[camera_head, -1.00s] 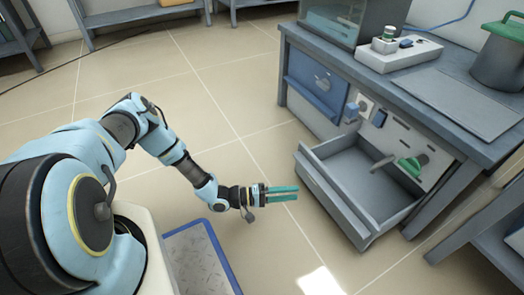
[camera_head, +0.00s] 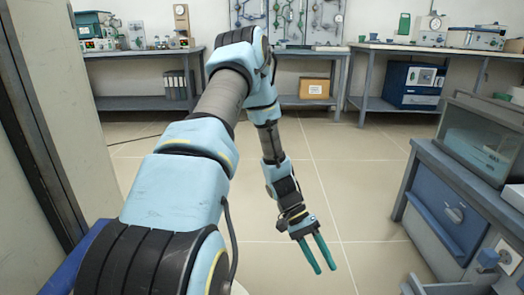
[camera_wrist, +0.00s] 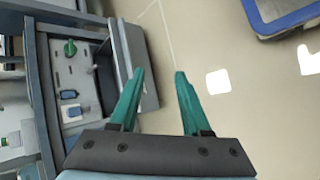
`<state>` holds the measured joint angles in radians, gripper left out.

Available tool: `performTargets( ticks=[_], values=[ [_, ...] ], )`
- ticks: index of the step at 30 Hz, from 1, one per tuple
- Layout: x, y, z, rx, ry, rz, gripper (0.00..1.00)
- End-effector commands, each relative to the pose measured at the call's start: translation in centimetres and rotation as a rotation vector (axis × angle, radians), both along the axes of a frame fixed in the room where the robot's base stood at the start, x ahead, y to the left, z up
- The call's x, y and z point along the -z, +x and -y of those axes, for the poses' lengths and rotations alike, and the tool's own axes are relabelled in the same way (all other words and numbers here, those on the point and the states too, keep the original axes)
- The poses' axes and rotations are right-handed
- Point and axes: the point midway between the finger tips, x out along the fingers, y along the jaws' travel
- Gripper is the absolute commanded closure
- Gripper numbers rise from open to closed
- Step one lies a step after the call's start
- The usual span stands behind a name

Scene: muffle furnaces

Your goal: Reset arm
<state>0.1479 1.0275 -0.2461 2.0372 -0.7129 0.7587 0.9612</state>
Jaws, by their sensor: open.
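My gripper (camera_head: 318,255) hangs at the end of my arm in the head view, over the open tiled floor. Its two green fingers point down and slightly right, spread apart with nothing between them. In the wrist view the gripper (camera_wrist: 155,95) also shows open and empty, with bare floor between and beyond the fingertips. It touches nothing that I can see.
The bench with a blue cabinet (camera_head: 449,206) and a glass-sided box (camera_head: 485,140) stands at right. An open drawer (camera_wrist: 138,60) shows left of the fingers in the wrist view. Shelved benches (camera_head: 140,103) line the back. The middle floor (camera_head: 350,180) is clear.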

Motion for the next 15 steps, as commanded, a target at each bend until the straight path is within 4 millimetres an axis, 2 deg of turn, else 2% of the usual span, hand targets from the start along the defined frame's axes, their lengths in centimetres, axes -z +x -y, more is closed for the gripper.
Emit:
performTargets(
  ticks=[1, 6, 15],
  values=[
    [-1.8, 0.8, -1.6, -0.006, 0.055, 0.044, 0.53],
    [-6.6, 2.6, -6.8, -0.060, 0.238, 0.173, 0.53],
    [-15.4, 4.0, -15.4, -0.254, 0.492, 0.421, 0.53]
  ],
)
